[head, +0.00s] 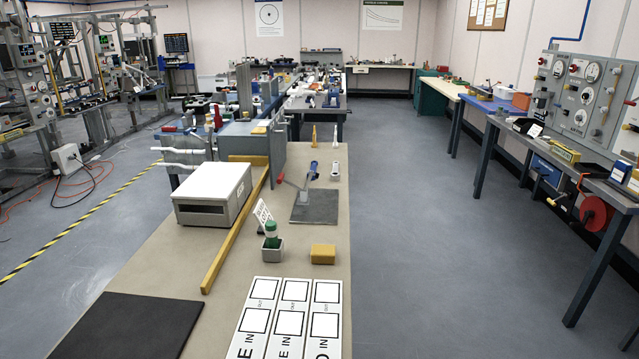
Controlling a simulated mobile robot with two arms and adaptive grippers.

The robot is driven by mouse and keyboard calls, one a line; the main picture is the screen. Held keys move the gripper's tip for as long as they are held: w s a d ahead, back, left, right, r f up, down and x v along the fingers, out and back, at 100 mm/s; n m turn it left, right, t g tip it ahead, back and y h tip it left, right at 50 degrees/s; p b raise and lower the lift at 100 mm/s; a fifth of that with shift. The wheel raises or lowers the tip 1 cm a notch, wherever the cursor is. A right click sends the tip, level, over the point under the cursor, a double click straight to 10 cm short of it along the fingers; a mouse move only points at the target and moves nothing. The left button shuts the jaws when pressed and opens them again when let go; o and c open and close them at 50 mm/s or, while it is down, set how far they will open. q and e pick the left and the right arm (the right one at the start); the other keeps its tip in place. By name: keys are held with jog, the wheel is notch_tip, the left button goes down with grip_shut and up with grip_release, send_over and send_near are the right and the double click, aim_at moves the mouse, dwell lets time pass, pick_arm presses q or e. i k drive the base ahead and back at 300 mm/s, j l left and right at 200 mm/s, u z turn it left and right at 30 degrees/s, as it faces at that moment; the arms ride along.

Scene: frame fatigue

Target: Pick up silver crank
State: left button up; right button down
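A slim silver-grey lever-like piece (306,186), possibly the silver crank, stands tilted at the dark grey plate (316,208) on the beige bench. A red-tipped arm reaches left from it, and a blue part shows at its top. It is small here, so I cannot tell its exact shape or whether it is fixed to the plate. Neither of my grippers is in view.
The beige bench (225,275) carries a white-topped box (213,190), a long yellow bar (236,235), a green-topped item in a grey holder (271,240), a yellow block (322,254), label cards (287,318) and a black mat (140,325). The floor (430,220) at right is clear.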

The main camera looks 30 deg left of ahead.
aim_at(334, 176)
jog(key=i+l+u, duration=0.2)
jog(key=u, duration=0.3)
jog(key=i+l+u, duration=0.2)
jog(key=u, duration=0.25)
jog(key=i+l+u, duration=0.1)
jog(key=l+u, duration=0.7)
jog(key=u, duration=0.2)
jog(key=i, duration=0.05)
